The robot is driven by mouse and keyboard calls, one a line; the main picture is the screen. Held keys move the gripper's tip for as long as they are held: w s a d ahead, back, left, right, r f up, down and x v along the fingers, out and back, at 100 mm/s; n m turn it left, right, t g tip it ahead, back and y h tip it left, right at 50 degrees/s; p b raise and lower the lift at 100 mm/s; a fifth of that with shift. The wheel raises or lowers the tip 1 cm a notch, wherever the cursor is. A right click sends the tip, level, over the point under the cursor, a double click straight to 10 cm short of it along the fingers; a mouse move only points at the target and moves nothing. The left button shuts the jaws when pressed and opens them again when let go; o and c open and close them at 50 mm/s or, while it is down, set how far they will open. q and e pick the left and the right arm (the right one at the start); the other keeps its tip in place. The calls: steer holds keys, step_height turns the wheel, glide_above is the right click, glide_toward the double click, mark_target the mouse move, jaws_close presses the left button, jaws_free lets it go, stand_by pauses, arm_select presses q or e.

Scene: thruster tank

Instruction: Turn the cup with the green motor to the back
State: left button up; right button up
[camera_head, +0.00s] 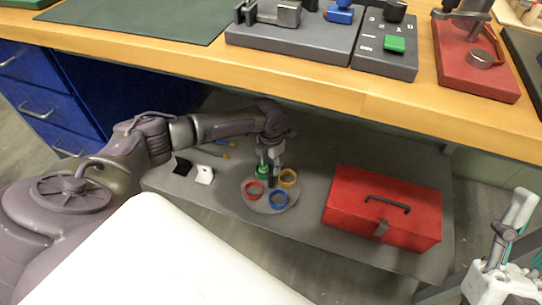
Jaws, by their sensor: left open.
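A round grey plate (262,205) lies on the grey lower shelf. A motor inside the green cup cannot be made out.
A red toolbox (350,206) stands right of the plate. A black piece (182,166) and a white piece (204,174) lie to the left. The wooden bench top (200,55) overhangs the shelf (300,228), and blue drawers (40,100) stand at left.

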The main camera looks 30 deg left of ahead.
steer(key=shift+w+a+f+g+h+p, duration=0.1)
steer(key=shift+w+f+g+h+p, duration=0.15)
steer(key=shift+w+f+g, duration=0.45)
steer(key=shift+w+a+f+g+h+p, duration=0.15)
steer(key=shift+w+f+g+h, duration=0.25)
steer(key=shift+w, duration=0.4)
